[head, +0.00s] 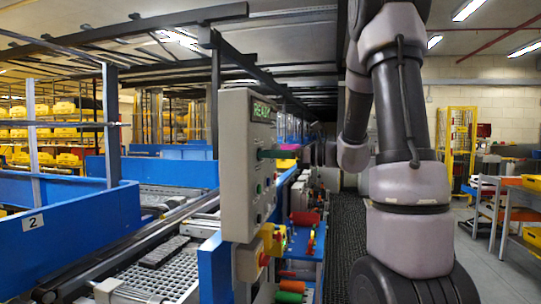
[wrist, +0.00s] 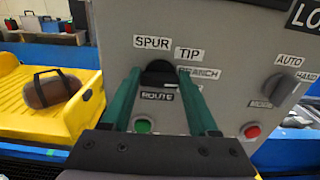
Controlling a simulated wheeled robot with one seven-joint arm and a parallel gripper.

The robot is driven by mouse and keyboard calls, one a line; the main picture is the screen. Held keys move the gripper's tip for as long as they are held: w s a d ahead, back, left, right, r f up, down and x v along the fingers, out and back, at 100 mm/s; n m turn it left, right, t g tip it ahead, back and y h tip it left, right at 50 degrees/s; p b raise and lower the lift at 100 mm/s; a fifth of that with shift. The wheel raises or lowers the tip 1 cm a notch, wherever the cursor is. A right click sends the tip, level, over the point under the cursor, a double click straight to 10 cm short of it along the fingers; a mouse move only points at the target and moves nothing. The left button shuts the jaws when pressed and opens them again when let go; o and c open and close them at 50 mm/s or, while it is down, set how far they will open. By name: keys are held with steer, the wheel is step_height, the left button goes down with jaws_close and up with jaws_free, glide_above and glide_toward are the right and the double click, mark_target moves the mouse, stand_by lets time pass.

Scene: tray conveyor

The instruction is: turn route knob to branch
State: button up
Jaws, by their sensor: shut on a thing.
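The black route knob (wrist: 158,73) sits on the grey control panel (wrist: 230,60), above a label reading ROUTE. Labels SPUR, TIP and BRANCH stand above and to the right of it. My gripper (wrist: 158,82) has its two green fingers shut on the knob, one on each side. The fingers and the small view hide much of the knob, so I cannot tell which label it points at. In the head view my gripper (head: 275,153) reaches from the right to the face of the control panel (head: 236,190); the knob is hidden there.
A green button (wrist: 143,125), a red button (wrist: 252,131) and the mode knob (wrist: 278,88) with AUTO and HAND labels are close by. A yellow tray (wrist: 25,105) holds a brown item (wrist: 50,89) at left. Blue-sided conveyors (head: 75,235) run left of the panel.

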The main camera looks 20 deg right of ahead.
steer(key=shift+n, duration=0.8)
steer(key=o, duration=1.4)
steer(key=v, duration=1.1)
